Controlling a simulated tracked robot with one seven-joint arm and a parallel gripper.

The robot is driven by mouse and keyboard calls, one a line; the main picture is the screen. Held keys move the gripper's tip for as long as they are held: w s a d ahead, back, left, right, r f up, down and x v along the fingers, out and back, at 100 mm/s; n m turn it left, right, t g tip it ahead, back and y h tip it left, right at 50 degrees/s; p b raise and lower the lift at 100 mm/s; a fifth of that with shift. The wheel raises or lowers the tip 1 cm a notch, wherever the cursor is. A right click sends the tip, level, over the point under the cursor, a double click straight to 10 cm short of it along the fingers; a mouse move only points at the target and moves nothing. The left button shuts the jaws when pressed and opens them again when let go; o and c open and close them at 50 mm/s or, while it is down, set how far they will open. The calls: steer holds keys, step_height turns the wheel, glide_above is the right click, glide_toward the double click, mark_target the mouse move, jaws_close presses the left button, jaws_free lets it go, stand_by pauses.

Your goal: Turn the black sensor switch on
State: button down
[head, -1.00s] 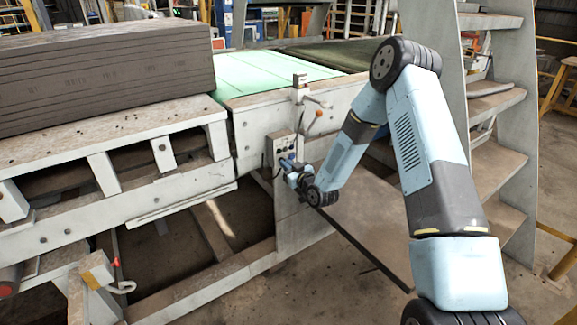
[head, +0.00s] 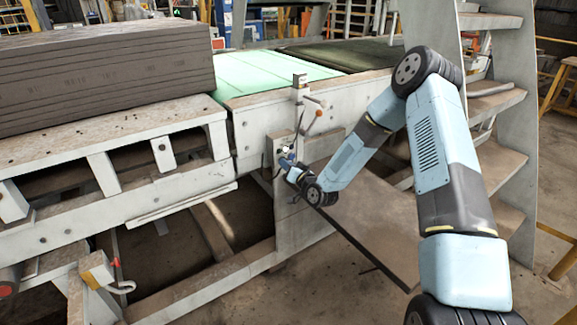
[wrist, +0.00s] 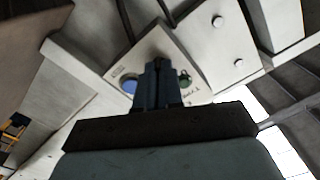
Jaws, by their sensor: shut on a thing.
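The grey control box (head: 269,151) is fixed to the conveyor's side frame. In the wrist view its pale panel (wrist: 185,55) fills the upper middle, with a blue button (wrist: 129,86) left of my fingers and a dark green knob (wrist: 184,80) to their right. My gripper (head: 286,160) is at the box front. In the wrist view my gripper (wrist: 158,64) is shut at the middle of the panel, apparently on the black sensor switch. My fingers mostly hide the switch, and its turned position cannot be told.
A stack of dark grey slabs (head: 105,70) lies on the conveyor at left, beside a green belt (head: 270,70). A post with a red-knobbed lever (head: 318,112) rises just above the box. Metal steps (head: 497,105) stand at right.

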steer(key=shift+w+d+r, duration=0.15)
steer(key=shift+w+r, duration=0.15)
steer(key=c, duration=1.3)
jaws_free()
steer(key=shift+f, duration=0.1)
steer(key=shift+s, duration=0.1)
steer(key=shift+f, duration=0.15)
steer(key=v, duration=1.3)
steer(key=shift+s+d, duration=0.15)
steer(key=shift+s, duration=0.15)
